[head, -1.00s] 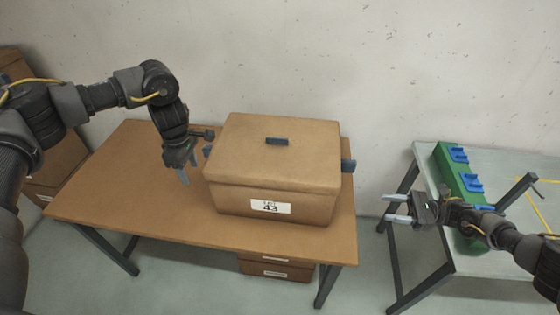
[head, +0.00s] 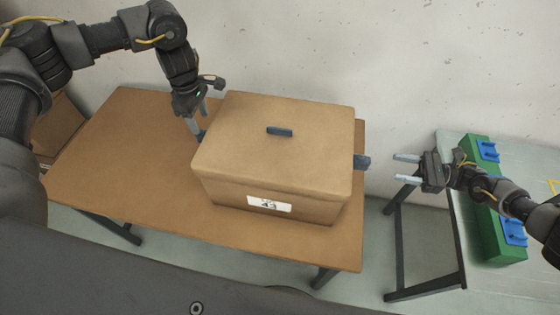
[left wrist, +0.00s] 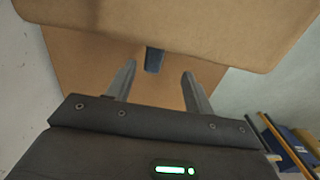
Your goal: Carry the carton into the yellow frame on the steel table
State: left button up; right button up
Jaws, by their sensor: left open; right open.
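The closed brown carton (head: 272,150) stands upright on the brown wooden table (head: 120,160), with a label on its front. A dark tab (head: 279,131) is on its lid. A blue-grey handle (head: 362,162) sticks out of its right side. My left gripper (head: 197,120) is open by the left side. In the left wrist view its fingers (left wrist: 156,88) point at the carton's left handle (left wrist: 155,60), which lies between and ahead of the fingertips. My right gripper (head: 406,168) is open and empty, right of the right handle and apart from it. The yellow frame (head: 553,187) shows only as a small piece.
The steel table (head: 455,180) stands at the right, across a floor gap. A green holder (head: 500,235) with blue parts lies along its left side. Another brown carton (head: 60,125) is at the left behind the wooden table. A pale wall closes the back.

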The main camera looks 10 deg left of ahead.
aim_at(370, 160)
pick_arm(q)
jog(key=shift+s, duration=0.25)
jog(key=f, duration=0.2)
jog(key=w+f, duration=0.1)
jog(key=f, duration=0.1)
jog(key=w+f, duration=0.1)
jog(key=f, duration=0.3)
jog(key=s+f, duration=0.1)
jog(key=f, duration=0.1)
jog(key=shift+f, duration=0.1)
pick_arm(e)
jog(key=a, duration=1)
jog(key=shift+w, duration=0.3)
pick_arm(q)
jog(key=shift+w+f, duration=0.3)
jog(key=shift+f, duration=0.3)
pick_arm(e)
jog(key=shift+w+a+f, duration=0.25)
jog(key=shift+a, duration=0.2)
jog(key=shift+s, duration=0.1)
pick_arm(q)
jog(key=shift+s+r, duration=0.1)
jog(key=shift+s, duration=0.1)
jog(key=shift+c, duration=0.3)
pick_arm(e)
jog(key=shift+s+r, duration=0.1)
jog(key=shift+c, duration=0.3)
